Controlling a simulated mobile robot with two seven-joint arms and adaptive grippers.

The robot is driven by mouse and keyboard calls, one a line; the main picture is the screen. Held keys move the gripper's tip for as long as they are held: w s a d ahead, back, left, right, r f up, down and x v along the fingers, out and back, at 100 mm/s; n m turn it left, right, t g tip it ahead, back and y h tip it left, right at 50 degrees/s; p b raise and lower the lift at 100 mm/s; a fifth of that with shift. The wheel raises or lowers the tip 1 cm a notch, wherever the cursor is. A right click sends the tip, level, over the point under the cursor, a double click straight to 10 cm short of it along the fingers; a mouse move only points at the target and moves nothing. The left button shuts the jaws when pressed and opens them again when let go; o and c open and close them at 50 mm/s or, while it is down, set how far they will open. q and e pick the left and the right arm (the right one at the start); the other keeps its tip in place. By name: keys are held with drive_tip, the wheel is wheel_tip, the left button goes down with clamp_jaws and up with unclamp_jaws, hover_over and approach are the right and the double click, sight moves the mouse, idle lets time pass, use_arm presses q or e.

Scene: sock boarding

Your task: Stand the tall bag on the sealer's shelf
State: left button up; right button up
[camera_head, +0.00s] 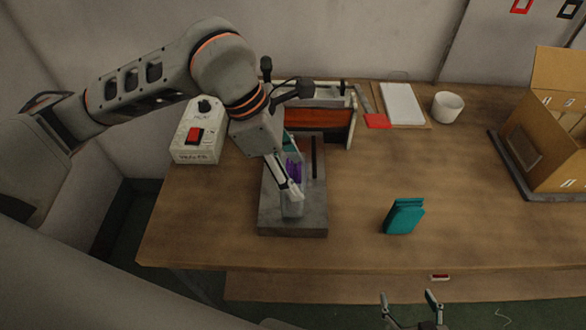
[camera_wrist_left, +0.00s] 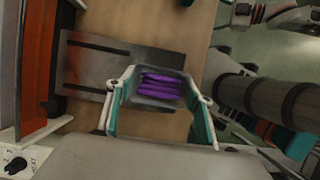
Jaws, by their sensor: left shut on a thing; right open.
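The tall bag (camera_head: 292,208) is clear or greyish, with folded purple contents. In the left wrist view, the bag (camera_wrist_left: 159,90) shows end-on between the two fingers. My left gripper (camera_head: 288,178) is shut on it. The bag is over the sealer's grey shelf (camera_head: 311,220), towards its front left part; I cannot tell whether its bottom touches. The sealer (camera_head: 320,122), with an orange-red front, stands behind the shelf. My right gripper (camera_head: 412,304) is open and empty, in front of the table's front edge.
A teal folded item (camera_head: 403,216) stands on the table right of the shelf. The white control box (camera_head: 197,135) is left of the sealer. A white cup (camera_head: 447,106) and an open carton (camera_head: 545,130) are at the right. The table between is clear.

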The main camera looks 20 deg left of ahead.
use_arm(q)
drive_tip(key=o, duration=1.3)
drive_tip(key=shift+f, duration=0.1)
drive_tip(key=shift+r, duration=0.25)
drive_tip(key=v, duration=1.2)
drive_tip(key=shift+b, duration=0.3)
drive_tip(key=shift+s+d+f, duration=0.1)
drive_tip(key=shift+f, duration=0.05)
